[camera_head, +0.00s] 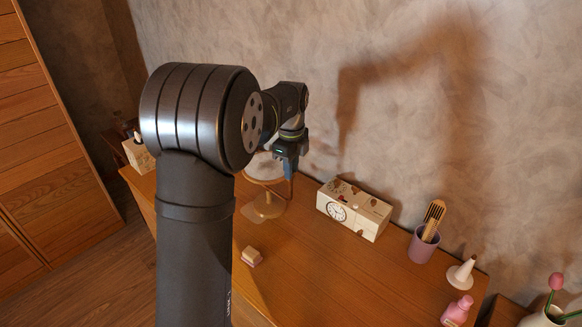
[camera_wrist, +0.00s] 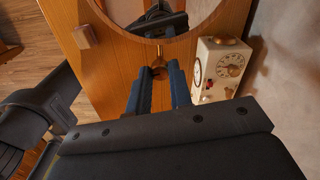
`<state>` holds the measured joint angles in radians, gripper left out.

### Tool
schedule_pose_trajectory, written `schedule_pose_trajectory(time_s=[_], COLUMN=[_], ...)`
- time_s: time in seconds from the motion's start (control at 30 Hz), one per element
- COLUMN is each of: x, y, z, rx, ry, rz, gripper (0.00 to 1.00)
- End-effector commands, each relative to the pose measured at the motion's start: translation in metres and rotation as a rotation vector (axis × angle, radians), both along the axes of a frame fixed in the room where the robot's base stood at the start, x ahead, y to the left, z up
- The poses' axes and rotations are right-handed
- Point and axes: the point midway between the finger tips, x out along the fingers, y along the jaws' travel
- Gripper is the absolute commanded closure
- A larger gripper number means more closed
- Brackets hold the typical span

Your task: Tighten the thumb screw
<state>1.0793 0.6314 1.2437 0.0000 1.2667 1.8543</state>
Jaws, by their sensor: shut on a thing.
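A round mirror (camera_head: 262,168) stands on a wooden base (camera_head: 263,211) on the wooden table. In the wrist view the mirror (camera_wrist: 130,10) lies at the top, and its glass reflects dark parts of my arm. The small brass-brown thumb screw (camera_wrist: 158,62) shows just below the mirror's rim, between my fingertips. My gripper (camera_wrist: 157,76) has its two blue fingers shut on the screw. In the head view my gripper (camera_head: 289,170) points down at the mirror's right side, and the screw is too small or hidden to make out there.
A cream box with a clock face (camera_head: 355,210) stands close to the right of the mirror. Farther right are a purple cup (camera_head: 422,247) with a comb, a white cone (camera_head: 462,273) and a pink bottle (camera_head: 457,311). A small block (camera_head: 251,255) lies in front. The wall is behind.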

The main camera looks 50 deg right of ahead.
Motion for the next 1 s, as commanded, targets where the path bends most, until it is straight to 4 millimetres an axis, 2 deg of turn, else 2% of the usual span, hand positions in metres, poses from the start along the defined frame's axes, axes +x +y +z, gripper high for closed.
schedule_pose_trajectory(time_s=[0.57, 0.6, 0.67, 0.7, 1.0], x=[0.0000, 0.0000, 0.0000, 0.0000, 0.0001], y=[-0.0006, -0.0006, -0.0005, -0.0005, -0.0003], z=[0.0014, 0.0014, 0.0013, 0.0011, 0.0026], rx=[-0.003, -0.003, -0.003, -0.002, -0.001], ry=[-0.001, -0.001, -0.001, 0.000, 0.000], rz=[-0.029, -0.029, -0.029, -0.029, -0.029], gripper=[1.00, 0.73, 0.61, 0.59, 0.59])
